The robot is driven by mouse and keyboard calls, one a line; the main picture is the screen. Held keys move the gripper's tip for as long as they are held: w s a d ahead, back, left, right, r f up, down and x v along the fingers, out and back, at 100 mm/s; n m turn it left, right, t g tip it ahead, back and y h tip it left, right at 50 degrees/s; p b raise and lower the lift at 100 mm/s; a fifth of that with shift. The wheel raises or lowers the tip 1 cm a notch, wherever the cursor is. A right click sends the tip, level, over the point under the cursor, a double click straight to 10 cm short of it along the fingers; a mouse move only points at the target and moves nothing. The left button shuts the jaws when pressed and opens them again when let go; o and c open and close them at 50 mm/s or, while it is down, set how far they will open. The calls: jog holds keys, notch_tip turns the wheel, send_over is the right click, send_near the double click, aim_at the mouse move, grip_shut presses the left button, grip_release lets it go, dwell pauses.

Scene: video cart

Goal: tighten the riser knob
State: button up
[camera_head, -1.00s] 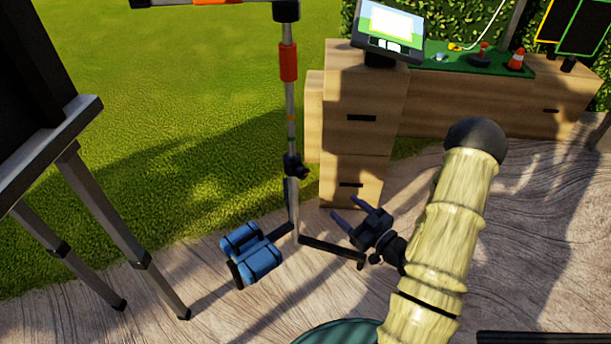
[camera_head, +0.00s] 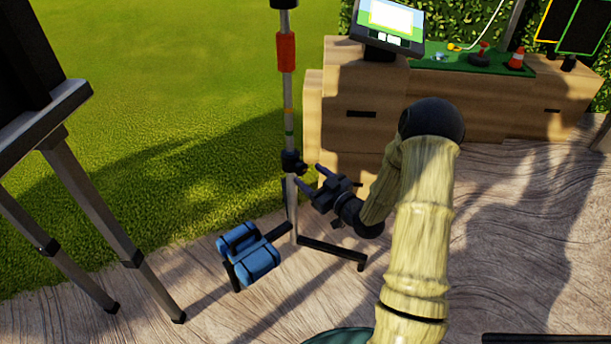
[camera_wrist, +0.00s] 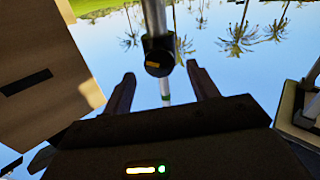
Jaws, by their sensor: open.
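The black riser knob (camera_head: 293,163) sits on a collar partway up a thin upright metal pole (camera_head: 289,105). My gripper (camera_head: 308,177) is open and empty, just to the right of the knob and a little lower in the head view. Its two fingers point at the pole. In the wrist view, the knob (camera_wrist: 158,60) faces the camera, with a small yellow mark on it. It appears between the two spread fingertips (camera_wrist: 160,76), beyond the palm. Neither finger visibly touches it there.
A blue weight bag (camera_head: 250,255) lies on the stand's foot (camera_head: 332,251). A wooden cabinet (camera_head: 350,135) with a tablet (camera_head: 388,25) stands behind my gripper. A dark stand with metal legs (camera_head: 90,205) is at the left.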

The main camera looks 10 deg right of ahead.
aim_at(303, 170)
jog(key=shift+b+x, duration=0.4)
jog(key=shift+x, duration=1.3)
jog(key=c, duration=1)
jog(key=m+p, duration=0.2)
jog(key=p, duration=0.1)
jog(key=shift+r, duration=0.15)
jog(key=shift+s+f+m+p, duration=0.1)
jog(key=shift+f+m+p, duration=0.15)
jog(key=shift+m+p, duration=0.7)
jog(key=o, duration=0.9)
jog(key=shift+c, duration=0.2)
jog(key=shift+o, duration=0.7)
jog(key=shift+d, duration=0.1)
